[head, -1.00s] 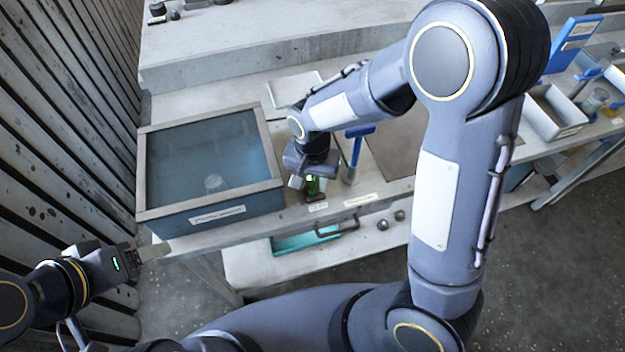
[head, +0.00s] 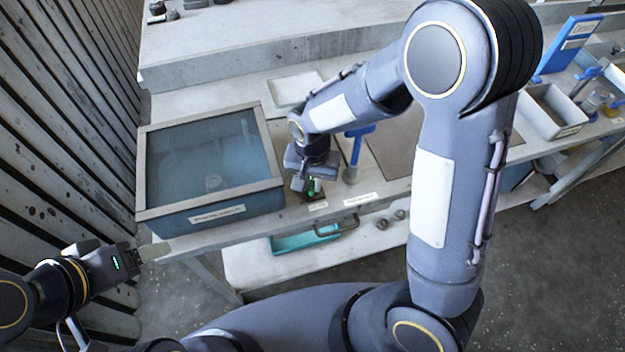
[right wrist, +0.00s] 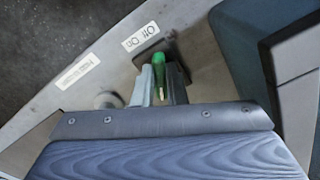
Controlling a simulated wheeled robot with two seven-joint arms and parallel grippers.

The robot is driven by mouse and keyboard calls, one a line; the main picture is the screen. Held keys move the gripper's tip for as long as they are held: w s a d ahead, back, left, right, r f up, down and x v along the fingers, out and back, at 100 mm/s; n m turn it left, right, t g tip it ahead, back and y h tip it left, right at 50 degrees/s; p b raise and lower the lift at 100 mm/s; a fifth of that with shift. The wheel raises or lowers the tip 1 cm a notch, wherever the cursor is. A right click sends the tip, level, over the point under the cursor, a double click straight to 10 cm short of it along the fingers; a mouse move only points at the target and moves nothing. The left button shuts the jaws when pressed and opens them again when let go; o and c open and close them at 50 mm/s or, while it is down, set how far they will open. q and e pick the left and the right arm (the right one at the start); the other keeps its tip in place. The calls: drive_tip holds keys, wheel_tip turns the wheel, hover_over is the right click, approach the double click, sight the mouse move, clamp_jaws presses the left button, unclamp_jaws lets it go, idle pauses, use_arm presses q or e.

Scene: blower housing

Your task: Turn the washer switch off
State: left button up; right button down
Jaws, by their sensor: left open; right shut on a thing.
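The washer is a blue tub with a grey rim (head: 225,113) and a front label, at the left of the bench. Its green switch lever (head: 316,187) stands on a dark base to the right of the tub. My right gripper (head: 308,190) is shut on the switch lever. In the right wrist view the green lever (right wrist: 158,68) sits between the two fingers, and an Off/On label (right wrist: 140,36) lies beside its dark base. The lever's exact angle is hard to tell. My left gripper (head: 153,251) is open and empty, in front of the tub's left corner, away from the switch.
A blue-topped post (head: 352,158) stands just right of my right gripper. A white tray (head: 293,88) lies behind it. A teal drawer or tray (head: 300,238) with a handle is below the bench. A grey bin (head: 552,110) is at the right. A slatted wall (head: 70,110) borders the left.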

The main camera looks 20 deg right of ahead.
drive_tip(key=n+b, duration=0.1)
drive_tip(key=n, duration=0.4)
drive_tip(key=shift+d+n+b, duration=0.15)
drive_tip(key=shift+n+b, duration=0.25)
drive_tip(key=n+b, duration=0.1)
drive_tip(key=n, duration=0.4)
drive_tip(key=shift+w+d+n, duration=0.1)
drive_tip(key=shift+d+n, duration=0.05)
drive_tip(key=shift+n, duration=0.15)
drive_tip(key=c, duration=1.5)
unclamp_jaws()
drive_tip(key=shift+o, duration=0.2)
wheel_tip(320, 180, up, 8)
drive_tip(key=shift+f, duration=0.1)
